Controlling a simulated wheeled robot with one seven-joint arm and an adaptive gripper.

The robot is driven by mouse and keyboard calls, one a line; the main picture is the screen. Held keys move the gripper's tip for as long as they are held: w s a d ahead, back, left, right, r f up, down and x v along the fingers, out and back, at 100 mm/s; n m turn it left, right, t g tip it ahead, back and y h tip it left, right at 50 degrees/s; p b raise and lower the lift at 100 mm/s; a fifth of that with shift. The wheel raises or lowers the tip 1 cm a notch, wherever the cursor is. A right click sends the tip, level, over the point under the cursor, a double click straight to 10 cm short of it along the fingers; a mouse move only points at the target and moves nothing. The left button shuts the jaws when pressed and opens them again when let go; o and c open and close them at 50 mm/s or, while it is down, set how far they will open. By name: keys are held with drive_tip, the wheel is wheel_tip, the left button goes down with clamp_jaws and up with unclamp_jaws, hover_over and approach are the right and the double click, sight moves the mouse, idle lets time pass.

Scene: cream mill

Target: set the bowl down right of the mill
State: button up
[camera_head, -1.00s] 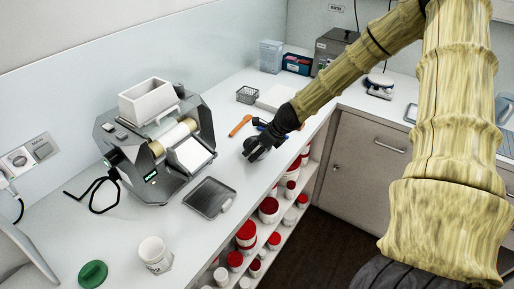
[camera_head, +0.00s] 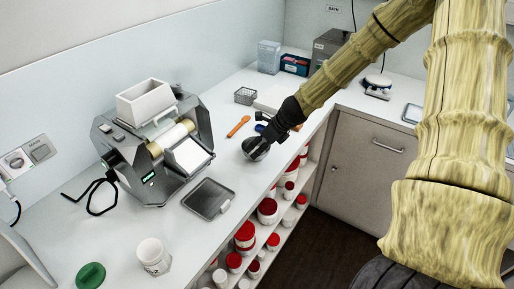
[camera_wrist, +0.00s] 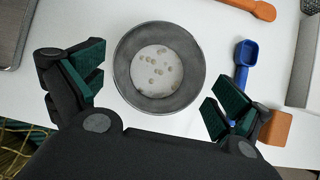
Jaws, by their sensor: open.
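The bowl (camera_head: 255,149) is a small grey metal bowl standing upright on the counter, right of the mill. In the wrist view the bowl (camera_wrist: 121,62) holds white stuff with several pale lumps. The mill (camera_head: 158,150) is a grey machine with a white hopper and rollers. My gripper (camera_head: 268,137) is just behind and above the bowl. In the wrist view my gripper (camera_wrist: 155,92) has its green-padded fingers spread wide on either side of the bowl, with gaps, not touching it.
A dark tray (camera_head: 208,198) lies in front of the mill. An orange spatula (camera_head: 238,126) and a blue scoop (camera_wrist: 244,62) lie near the bowl. A white cup (camera_head: 153,255) and a green lid (camera_head: 91,275) are at front left. Shelves of red-lidded jars (camera_head: 245,236) are below the counter edge.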

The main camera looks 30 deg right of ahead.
drive_tip(key=v, duration=0.8)
drive_tip(key=shift+s+r+b, duration=0.15)
drive_tip(key=shift+r+b, duration=0.05)
drive_tip(key=shift+b, duration=0.2)
